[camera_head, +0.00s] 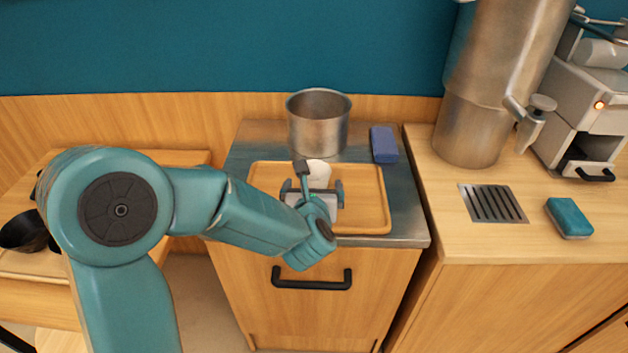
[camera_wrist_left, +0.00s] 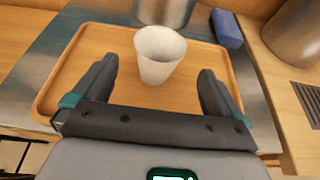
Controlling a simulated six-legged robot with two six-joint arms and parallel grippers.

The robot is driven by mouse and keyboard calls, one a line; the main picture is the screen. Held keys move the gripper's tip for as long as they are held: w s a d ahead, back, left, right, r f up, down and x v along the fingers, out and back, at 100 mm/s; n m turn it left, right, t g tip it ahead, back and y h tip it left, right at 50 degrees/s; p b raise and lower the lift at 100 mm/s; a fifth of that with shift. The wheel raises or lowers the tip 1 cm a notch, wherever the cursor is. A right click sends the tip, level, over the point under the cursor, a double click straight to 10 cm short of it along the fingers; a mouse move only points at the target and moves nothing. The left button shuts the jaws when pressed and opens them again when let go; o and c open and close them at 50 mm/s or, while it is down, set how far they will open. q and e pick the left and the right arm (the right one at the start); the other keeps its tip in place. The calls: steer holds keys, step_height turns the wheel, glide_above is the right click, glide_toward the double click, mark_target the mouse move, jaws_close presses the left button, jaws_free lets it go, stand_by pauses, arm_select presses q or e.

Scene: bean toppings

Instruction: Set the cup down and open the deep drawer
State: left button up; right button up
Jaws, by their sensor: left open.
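A white cup (camera_wrist_left: 160,56) stands upright on a wooden tray (camera_wrist_left: 72,72), on top of the metal-topped cabinet. In the head view the cup (camera_head: 319,172) shows just beyond my left gripper (camera_head: 312,186), which hides its lower part. In the wrist view my left gripper (camera_wrist_left: 160,88) is open, and the cup stands between and slightly beyond the fingertips, with gaps on both sides. The drawer front (camera_head: 310,318) below the tray has a black bar handle (camera_head: 311,283) and looks shut. My right gripper does not show.
A steel pot (camera_head: 318,125) stands behind the tray (camera_head: 375,203), with a blue block (camera_head: 384,144) to its right. The right counter holds a large metal cylinder (camera_head: 470,130), a drain grate (camera_head: 493,203), a teal sponge (camera_head: 569,217) and a machine (camera_head: 590,110). A black pan (camera_head: 24,232) is at left.

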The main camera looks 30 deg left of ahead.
arm_select(q)
steer(key=v, duration=0.3)
steer(key=shift+s+r, duration=0.1)
steer(key=shift+s, duration=0.05)
stand_by(0.5)
